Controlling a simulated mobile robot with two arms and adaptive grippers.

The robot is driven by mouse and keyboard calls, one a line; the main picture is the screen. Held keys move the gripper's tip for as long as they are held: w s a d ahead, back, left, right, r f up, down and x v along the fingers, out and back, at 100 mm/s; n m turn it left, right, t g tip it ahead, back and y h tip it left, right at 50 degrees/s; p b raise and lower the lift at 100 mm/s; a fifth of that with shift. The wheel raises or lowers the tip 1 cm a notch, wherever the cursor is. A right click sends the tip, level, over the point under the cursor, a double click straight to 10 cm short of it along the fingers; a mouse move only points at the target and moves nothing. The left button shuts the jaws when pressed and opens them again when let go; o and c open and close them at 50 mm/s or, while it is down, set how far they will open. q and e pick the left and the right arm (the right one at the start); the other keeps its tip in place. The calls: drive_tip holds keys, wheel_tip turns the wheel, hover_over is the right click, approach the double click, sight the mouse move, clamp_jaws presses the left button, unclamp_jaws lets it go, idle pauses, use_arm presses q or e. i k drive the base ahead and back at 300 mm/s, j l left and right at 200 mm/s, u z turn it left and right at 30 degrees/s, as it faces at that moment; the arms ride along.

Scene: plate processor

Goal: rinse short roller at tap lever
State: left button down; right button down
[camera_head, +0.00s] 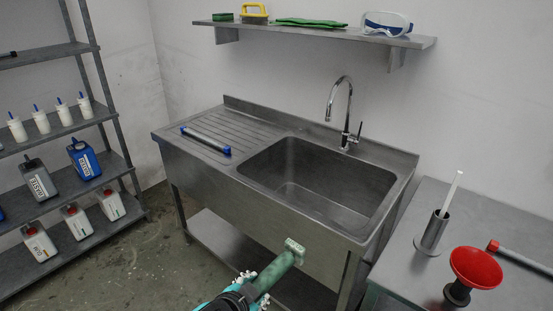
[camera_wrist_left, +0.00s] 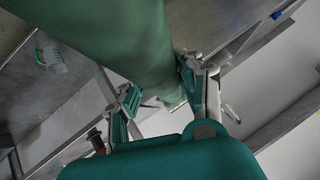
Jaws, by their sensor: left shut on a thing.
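My left gripper (camera_head: 254,288) comes in at the bottom of the head view, shut on a green roller (camera_head: 275,269) with a pale end. The roller is tilted and lies in front of the sink, outside the basin. In the left wrist view the green roller (camera_wrist_left: 115,45) fills the upper left, and my left gripper (camera_wrist_left: 160,98) has a finger on each side of it. The tap (camera_head: 348,100) arches over the back of the sink basin (camera_head: 310,170), with its lever (camera_head: 358,130) at its right side. No water is visible. My right gripper is not in view.
A blue-ended roller (camera_head: 205,140) lies on the ribbed drainboard (camera_head: 240,128). A side table (camera_head: 405,275) at right holds a metal cup (camera_head: 433,232) and a red funnel-like piece (camera_head: 476,267). A wall shelf (camera_head: 300,34) hangs above. Bottle shelves (camera_head: 60,150) stand left.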

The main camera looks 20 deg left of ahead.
sight(357, 141)
drive_tip(key=j+u, duration=0.1)
drive_tip(key=u, duration=0.35)
drive_tip(key=i+j+u, duration=0.1)
drive_tip(key=u, duration=0.35)
drive_tip(key=i+u, duration=0.15)
drive_tip(key=u, duration=0.3)
drive_tip(key=i+u, duration=0.1)
drive_tip(key=u, duration=0.35)
drive_tip(key=i+z, duration=0.3)
drive_tip(key=i, duration=0.15)
drive_tip(key=i+j+z, duration=0.2)
drive_tip(key=i+z, duration=0.15)
drive_tip(key=i, duration=0.15)
drive_tip(key=i+l+z, duration=0.15)
drive_tip(key=z, duration=0.35)
drive_tip(key=i+l+z, duration=0.1)
drive_tip(key=i+z, duration=0.15)
drive_tip(key=z, duration=0.2)
drive_tip(key=i+z, duration=0.25)
drive_tip(key=z, duration=0.25)
drive_tip(key=i+j+z, duration=0.1)
drive_tip(key=z, duration=0.4)
drive_tip(key=i+j, duration=0.05)
drive_tip(key=i, duration=0.05)
